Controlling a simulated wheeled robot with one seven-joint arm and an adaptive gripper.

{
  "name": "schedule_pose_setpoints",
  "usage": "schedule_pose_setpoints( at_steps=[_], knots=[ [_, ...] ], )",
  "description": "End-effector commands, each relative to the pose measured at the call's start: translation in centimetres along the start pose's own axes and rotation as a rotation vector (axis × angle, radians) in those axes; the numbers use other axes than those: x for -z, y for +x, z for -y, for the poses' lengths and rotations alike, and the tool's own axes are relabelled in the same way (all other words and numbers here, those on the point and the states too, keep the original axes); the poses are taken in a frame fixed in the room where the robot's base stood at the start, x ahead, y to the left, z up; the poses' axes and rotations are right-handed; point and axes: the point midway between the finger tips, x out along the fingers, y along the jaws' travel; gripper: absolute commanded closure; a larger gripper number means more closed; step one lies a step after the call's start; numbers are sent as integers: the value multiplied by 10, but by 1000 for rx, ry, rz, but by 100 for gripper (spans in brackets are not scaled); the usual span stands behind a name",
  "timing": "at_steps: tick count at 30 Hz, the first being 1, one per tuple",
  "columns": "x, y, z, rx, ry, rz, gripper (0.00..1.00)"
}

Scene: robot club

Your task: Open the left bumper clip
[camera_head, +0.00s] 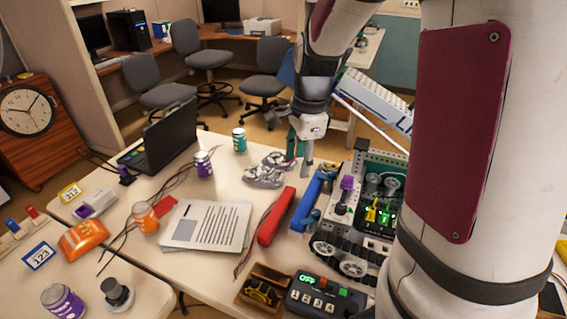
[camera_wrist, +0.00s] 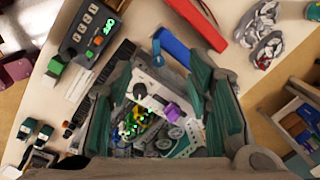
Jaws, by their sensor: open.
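A small tracked robot (camera_head: 362,215) stands on the table, with green and yellow lit parts inside; it also shows in the wrist view (camera_wrist: 150,78). A blue bar (camera_head: 313,200) lies along its left side and partly shows in the wrist view (camera_wrist: 172,46). A purple piece (camera_head: 347,183) and a black knob (camera_head: 341,208) sit on its near plate; the wrist view shows the purple piece (camera_wrist: 173,110) and the knob (camera_wrist: 140,92). I cannot tell which part is the left bumper clip. My gripper (camera_head: 303,160) is open and empty, above and behind the blue bar, its fingers framing the robot in the wrist view.
A red bar (camera_head: 276,216) lies left of the blue bar. Silver crumpled-looking parts (camera_head: 264,172) lie behind it. A control box reading OFF (camera_head: 325,295) and a wooden tray (camera_head: 247,300) are in front. Papers (camera_head: 205,225), cans and a laptop (camera_head: 160,140) fill the left.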

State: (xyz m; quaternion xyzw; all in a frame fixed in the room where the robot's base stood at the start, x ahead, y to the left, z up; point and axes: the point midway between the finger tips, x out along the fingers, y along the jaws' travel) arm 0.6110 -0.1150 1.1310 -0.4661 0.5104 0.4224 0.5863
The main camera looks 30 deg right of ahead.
Motion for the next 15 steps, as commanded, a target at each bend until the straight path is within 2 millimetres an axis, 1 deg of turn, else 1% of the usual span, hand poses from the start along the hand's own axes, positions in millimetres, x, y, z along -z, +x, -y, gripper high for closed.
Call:
schedule_pose_setpoints(
  at_steps=[6,15],
  knots=[
    [-21,-21,-13,42,-234,7,54],
    [-43,-44,-37,95,-558,-2,54]
  ],
)
